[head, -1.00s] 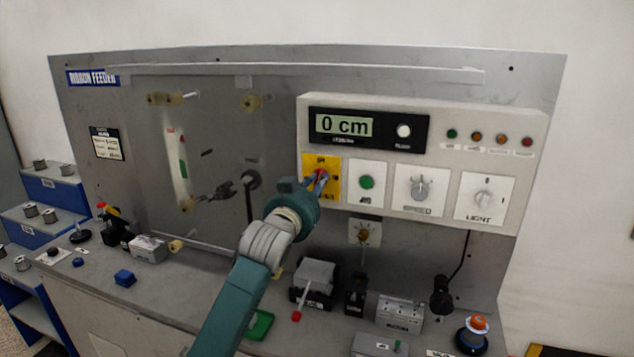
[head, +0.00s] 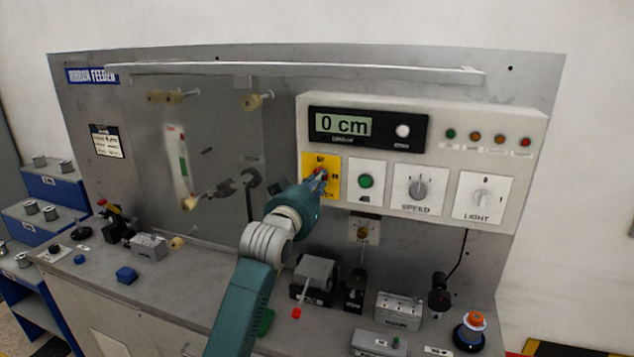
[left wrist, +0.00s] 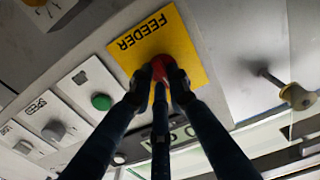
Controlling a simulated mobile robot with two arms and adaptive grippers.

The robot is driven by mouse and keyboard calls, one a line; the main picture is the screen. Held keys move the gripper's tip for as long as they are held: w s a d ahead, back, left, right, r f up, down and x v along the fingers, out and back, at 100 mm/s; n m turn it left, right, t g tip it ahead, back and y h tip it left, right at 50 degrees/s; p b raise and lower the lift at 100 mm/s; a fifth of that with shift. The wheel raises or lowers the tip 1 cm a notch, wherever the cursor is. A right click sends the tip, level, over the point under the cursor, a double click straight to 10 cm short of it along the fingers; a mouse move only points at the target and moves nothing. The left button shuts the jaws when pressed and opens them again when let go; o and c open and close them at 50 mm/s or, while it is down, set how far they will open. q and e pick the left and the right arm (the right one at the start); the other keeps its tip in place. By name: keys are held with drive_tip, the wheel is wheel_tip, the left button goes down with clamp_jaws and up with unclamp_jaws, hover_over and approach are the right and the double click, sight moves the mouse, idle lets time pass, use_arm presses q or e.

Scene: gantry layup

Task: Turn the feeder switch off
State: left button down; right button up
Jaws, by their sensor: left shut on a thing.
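The feeder switch is a red knob (left wrist: 160,66) on a yellow plate (head: 333,163), left of the green button on the control panel. In the left wrist view the plate (left wrist: 172,38) reads FEEDER, upside down. My left gripper (head: 322,178) is at the plate, its fingers shut around the red knob. The fingers hide most of the knob, so I cannot tell its exact angle. My right gripper is in neither view.
The display (head: 344,124) reads 0 cm. A green button (head: 366,181), the speed knob (head: 419,189) and the light knob (head: 482,196) sit to the right. A grey box with a red-tipped lever (head: 313,272) stands on the bench below my arm.

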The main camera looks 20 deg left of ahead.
use_arm(q)
drive_tip(key=shift+f, duration=0.1)
drive_tip(key=c, duration=1.7)
unclamp_jaws()
drive_tip(key=shift+o, duration=0.2)
drive_tip(key=s, duration=1.2)
drive_tip(key=shift+a, duration=0.2)
